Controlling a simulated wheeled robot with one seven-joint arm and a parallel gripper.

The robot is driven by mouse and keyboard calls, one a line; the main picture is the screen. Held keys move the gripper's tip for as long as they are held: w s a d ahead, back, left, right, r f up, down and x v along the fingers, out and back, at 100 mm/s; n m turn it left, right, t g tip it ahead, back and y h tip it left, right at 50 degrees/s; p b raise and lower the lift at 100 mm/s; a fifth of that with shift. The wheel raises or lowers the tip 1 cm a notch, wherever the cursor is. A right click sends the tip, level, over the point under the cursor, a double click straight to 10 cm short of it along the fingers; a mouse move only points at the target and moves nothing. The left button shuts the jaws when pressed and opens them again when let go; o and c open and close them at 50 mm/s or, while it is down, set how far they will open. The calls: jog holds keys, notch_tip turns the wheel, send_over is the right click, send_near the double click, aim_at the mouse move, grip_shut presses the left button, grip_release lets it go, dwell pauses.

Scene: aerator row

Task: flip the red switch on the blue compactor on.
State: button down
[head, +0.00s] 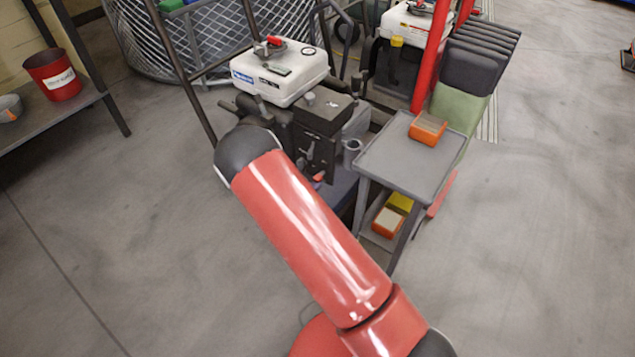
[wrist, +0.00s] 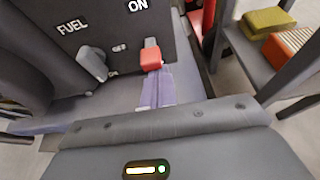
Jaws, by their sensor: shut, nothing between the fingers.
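The red switch (wrist: 151,58) sits on the dark engine panel of the compactor (wrist: 110,35), below a white "ON" label. I cannot tell which way the switch is tipped. My gripper (wrist: 153,72) is shut and empty; its fingertips are just below the switch in the wrist view, and I cannot tell if they touch it. In the head view the compactor (head: 318,118) has a white tank with a blue label, and the red switch (head: 319,177) shows small beside my arm. My gripper is hidden there behind my arm.
A grey lever (wrist: 92,64) by the "FUEL" label is left of the switch. A grey cart (head: 385,165) with orange-and-white boxes stands close on the right. A second machine (head: 405,22) is behind. A shelf with a red bucket (head: 52,74) is at left. Open floor lies left and right.

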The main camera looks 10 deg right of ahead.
jog(key=shift+r+g+y+p, duration=0.7)
jog(key=shift+r, duration=0.15)
jog(key=shift+f, duration=0.35)
jog(key=shift+r, duration=0.8)
